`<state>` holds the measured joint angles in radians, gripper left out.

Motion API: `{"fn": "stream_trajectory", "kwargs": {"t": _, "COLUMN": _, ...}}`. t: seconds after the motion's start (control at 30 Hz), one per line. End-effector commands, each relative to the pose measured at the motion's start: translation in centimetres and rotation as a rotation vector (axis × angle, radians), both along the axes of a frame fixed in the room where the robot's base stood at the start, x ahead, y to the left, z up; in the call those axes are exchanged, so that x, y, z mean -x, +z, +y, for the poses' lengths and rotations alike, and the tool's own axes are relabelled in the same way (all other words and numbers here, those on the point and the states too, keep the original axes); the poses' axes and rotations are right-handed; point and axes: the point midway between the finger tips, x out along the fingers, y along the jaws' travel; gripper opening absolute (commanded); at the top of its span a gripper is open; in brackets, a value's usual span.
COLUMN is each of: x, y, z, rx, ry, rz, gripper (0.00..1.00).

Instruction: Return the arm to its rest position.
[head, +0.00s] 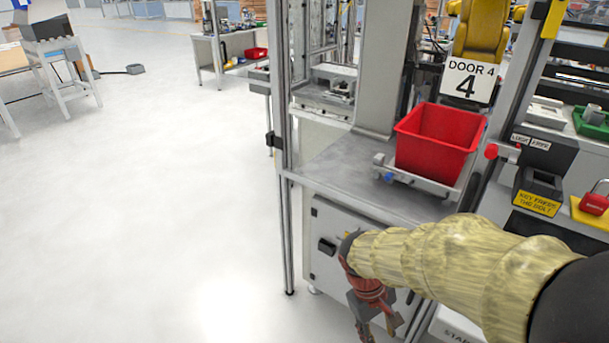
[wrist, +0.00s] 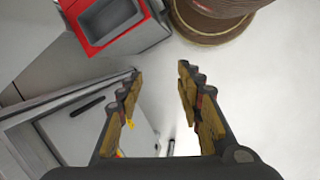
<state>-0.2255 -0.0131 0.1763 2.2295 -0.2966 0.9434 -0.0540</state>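My arm, in a pale yellow cover, reaches in from the lower right of the head view. My gripper (head: 377,328) hangs at its end, pointing down, in front of the grey cabinet (head: 325,222) under the workbench. In the wrist view my gripper (wrist: 158,75) has its two fingers spread wide apart. Nothing is between them, only pale floor behind. The gripper appears apart from the cabinet, though the exact gap cannot be told.
A red bin (head: 437,140) stands on the workbench (head: 335,165) under a "DOOR 4" sign (head: 467,81). A metal post (head: 286,235) rises at the bench's left corner. The wrist view shows a red-and-grey box (wrist: 108,22) and a brown round object (wrist: 212,18). Open floor lies left.

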Motion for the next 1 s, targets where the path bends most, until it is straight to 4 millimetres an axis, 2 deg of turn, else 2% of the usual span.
{"fn": "stream_trajectory", "kwargs": {"t": 0.03, "x": 0.7, "y": 1.8, "z": 0.2, "rx": -0.038, "ry": -0.056, "rz": -0.047, "gripper": 0.36}}
{"fn": "stream_trajectory", "kwargs": {"t": 0.37, "x": 5.1, "y": 10.3, "z": 1.4, "rx": -0.261, "ry": -0.309, "rz": -0.306, "gripper": 0.36}}
{"fn": "stream_trajectory", "kwargs": {"t": 0.5, "x": 6.7, "y": 13.8, "z": 1.0, "rx": -0.321, "ry": -0.36, "rz": -0.423, "gripper": 0.36}}
{"fn": "stream_trajectory", "kwargs": {"t": 0.7, "x": 7.7, "y": 18.7, "z": -0.4, "rx": -0.351, "ry": -0.384, "rz": -0.585, "gripper": 0.36}}
{"fn": "stream_trajectory", "kwargs": {"t": 0.83, "x": 8.1, "y": 20.5, "z": -1.0, "rx": -0.358, "ry": -0.396, "rz": -0.642, "gripper": 0.36}}
{"fn": "stream_trajectory", "kwargs": {"t": 1.0, "x": 8.1, "y": 20.9, "z": -1.5, "rx": -0.354, "ry": -0.411, "rz": -0.656, "gripper": 0.36}}
